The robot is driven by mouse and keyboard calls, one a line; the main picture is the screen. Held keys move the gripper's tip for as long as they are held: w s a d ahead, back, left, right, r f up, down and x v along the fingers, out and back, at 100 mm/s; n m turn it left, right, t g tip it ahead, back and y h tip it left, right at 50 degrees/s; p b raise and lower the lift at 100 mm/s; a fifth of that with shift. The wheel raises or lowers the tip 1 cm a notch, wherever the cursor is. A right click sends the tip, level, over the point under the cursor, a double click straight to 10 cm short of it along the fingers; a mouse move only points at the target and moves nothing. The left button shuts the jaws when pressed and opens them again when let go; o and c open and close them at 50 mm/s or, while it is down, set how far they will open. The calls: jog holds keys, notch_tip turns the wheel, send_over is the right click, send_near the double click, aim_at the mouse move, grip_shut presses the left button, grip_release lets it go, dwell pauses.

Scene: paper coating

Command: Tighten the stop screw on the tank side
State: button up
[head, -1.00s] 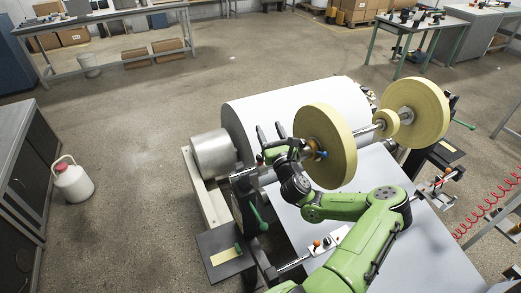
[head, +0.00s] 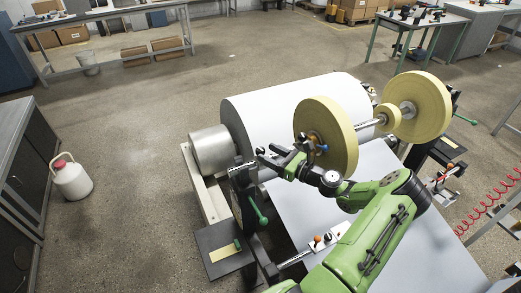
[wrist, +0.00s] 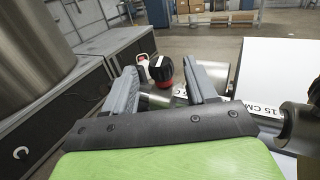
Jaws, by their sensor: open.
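A black ribbed knob with a red base (wrist: 162,70), which looks like the stop screw, shows between the fingers in the wrist view. My gripper (wrist: 158,78) is open, one finger on each side of the knob. I cannot tell whether either finger touches it. In the head view my gripper (head: 266,156) points left at the dark bracket at the near end of the machine, beside the large white roll (head: 285,112). The knob is too small to make out clearly there.
A pale yellow disc (head: 328,130) on a shaft stands just right of my gripper. A metal cylinder (head: 212,150) is to the left. A green lever (head: 257,208) hangs below. A white jug (head: 71,180) stands on the floor. Open floor lies left of the machine.

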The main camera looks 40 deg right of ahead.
aim_at(260, 149)
jog(key=x, duration=0.4)
jog(key=shift+w, duration=0.2)
jog(key=c, duration=0.9)
jog(key=m+h+p, duration=0.2)
jog(key=p, duration=0.1)
jog(key=shift+a+r+h, duration=0.15)
jog(key=shift+r+h, duration=0.15)
jog(key=shift+h, duration=0.1)
jog(key=m+h, duration=0.1)
jog(key=m+h+p, duration=0.1)
jog(key=h, duration=0.2)
jog(key=shift+f+m+h, duration=0.25)
jog(key=shift+m+h, duration=0.15)
jog(key=o, duration=0.9)
